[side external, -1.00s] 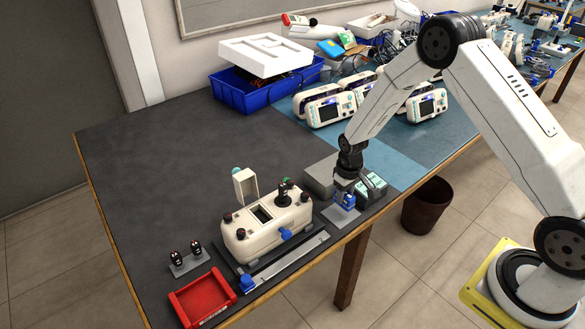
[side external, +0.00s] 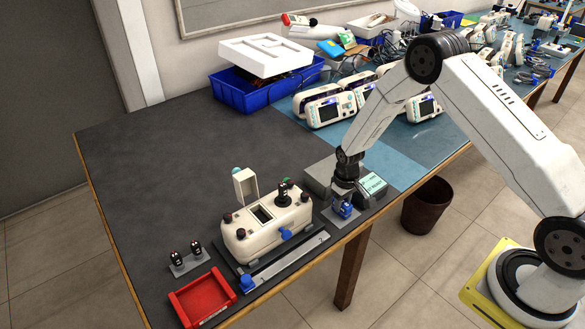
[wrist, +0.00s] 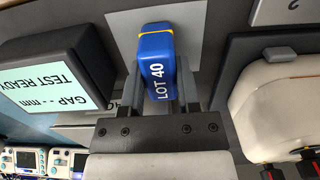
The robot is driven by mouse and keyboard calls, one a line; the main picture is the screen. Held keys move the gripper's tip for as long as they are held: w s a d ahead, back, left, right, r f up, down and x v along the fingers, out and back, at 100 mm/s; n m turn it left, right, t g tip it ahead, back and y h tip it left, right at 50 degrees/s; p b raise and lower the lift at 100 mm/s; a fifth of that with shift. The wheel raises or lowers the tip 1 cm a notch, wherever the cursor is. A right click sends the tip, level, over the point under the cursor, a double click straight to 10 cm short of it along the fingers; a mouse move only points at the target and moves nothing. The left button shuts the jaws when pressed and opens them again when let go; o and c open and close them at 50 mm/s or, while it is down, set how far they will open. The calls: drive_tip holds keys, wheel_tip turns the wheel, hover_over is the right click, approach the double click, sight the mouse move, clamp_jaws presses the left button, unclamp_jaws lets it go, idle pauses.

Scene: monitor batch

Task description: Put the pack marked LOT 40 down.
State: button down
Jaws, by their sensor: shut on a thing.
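The blue pack marked LOT 40 (wrist: 158,62) sits between the two fingers of my gripper (wrist: 162,92) in the wrist view, and the fingers are shut on it. It has a yellow strip at its far end. In the side view the pack (side external: 342,209) hangs below my gripper (side external: 345,194), over a light grey plate (side external: 330,217) near the table's front edge. The plate also shows behind the pack in the wrist view (wrist: 122,24). I cannot tell whether the pack touches the plate.
A grey tester (wrist: 40,50) with a "TEST READY" screen stands close beside my gripper. A cream housing (side external: 262,234) with dark knobs is on the other side. A red tray (side external: 203,298) lies at the front left.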

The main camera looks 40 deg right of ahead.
drive_tip(key=shift+f, duration=0.1)
drive_tip(key=shift+c, duration=1.6)
unclamp_jaws()
wheel_tip(320, 180, up, 12)
drive_tip(key=shift+r, duration=0.25)
